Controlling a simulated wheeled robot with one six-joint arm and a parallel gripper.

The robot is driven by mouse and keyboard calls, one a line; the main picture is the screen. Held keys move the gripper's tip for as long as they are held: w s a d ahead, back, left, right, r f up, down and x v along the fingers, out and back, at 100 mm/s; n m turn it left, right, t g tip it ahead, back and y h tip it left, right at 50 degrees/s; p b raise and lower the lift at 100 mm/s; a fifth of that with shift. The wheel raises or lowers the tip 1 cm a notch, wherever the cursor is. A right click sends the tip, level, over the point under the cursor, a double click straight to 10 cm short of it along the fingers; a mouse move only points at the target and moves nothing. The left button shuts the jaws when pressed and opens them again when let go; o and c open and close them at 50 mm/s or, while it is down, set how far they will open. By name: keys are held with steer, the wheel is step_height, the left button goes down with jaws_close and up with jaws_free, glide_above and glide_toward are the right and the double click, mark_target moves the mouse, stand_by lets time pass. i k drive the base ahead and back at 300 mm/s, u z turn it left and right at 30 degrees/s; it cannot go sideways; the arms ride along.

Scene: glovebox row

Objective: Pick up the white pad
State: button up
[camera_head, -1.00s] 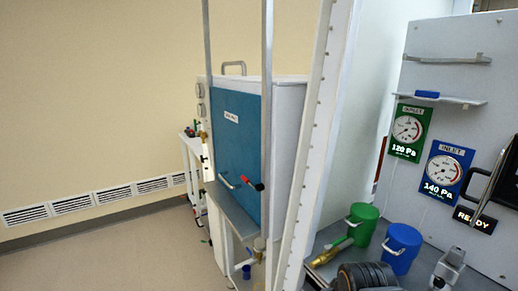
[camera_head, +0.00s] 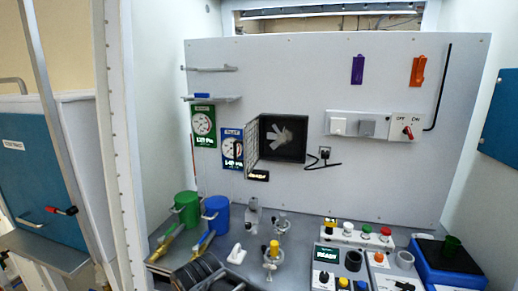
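No thing that I can name for sure as the white pad shows. A small white object (camera_head: 237,253) sits on the bench between the blue bucket and a clamp-like metal fitting; its shape is too small to make out. A white square plate (camera_head: 339,126) is on the back wall beside a grey one. My gripper is not in view.
A green bucket (camera_head: 187,207) and a blue bucket (camera_head: 216,215) stand at the bench's left, behind brass valves and black ribbed rings (camera_head: 200,272). Button panels (camera_head: 357,236) and a blue device (camera_head: 447,265) crowd the right. A white post (camera_head: 119,140) stands at left.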

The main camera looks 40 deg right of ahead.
mark_target(236, 257)
steer(key=u, duration=1)
steer(key=i, duration=0.95)
steer(key=z, duration=2.95)
